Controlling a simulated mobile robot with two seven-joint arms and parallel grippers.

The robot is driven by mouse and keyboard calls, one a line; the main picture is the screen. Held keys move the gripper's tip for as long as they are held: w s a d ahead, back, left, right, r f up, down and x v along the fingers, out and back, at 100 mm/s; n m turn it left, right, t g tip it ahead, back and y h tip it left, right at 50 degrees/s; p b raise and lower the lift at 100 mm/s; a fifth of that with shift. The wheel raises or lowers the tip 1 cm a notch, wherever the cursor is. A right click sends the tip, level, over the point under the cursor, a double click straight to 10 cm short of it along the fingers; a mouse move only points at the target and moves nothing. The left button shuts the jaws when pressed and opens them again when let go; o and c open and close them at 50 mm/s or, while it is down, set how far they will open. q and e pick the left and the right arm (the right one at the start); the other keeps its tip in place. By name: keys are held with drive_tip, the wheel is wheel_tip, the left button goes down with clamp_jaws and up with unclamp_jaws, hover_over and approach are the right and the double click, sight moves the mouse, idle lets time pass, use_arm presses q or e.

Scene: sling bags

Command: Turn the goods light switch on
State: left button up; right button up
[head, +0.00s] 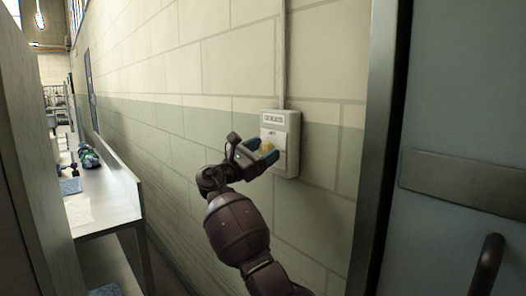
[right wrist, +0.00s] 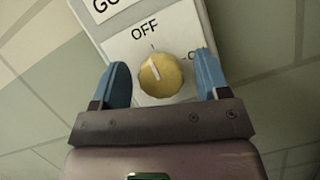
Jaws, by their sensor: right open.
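The goods light switch (head: 292,128) is a pale wall box with a dark-lettered label, at the foot of a vertical conduit. Its yellow rotary knob (right wrist: 161,75) shows in the right wrist view. The white pointer mark on the knob points up, roughly toward the word OFF. A second position mark, partly hidden by a finger, is at the right. My right gripper (head: 266,152) is at the switch. In the right wrist view its blue fingers (right wrist: 165,82) are open, one on each side of the knob, with gaps to it. My left gripper is not in view.
A grey door (head: 460,120) with a dark handle (head: 487,265) stands at the right, beside a metal frame (head: 377,150). A white bench (head: 105,190) with several small items runs along the left. The block wall (head: 180,90) around the switch is bare.

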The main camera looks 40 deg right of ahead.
drive_tip(key=shift+c, duration=0.5)
drive_tip(key=c, duration=0.8)
drive_tip(key=shift+c, duration=0.2)
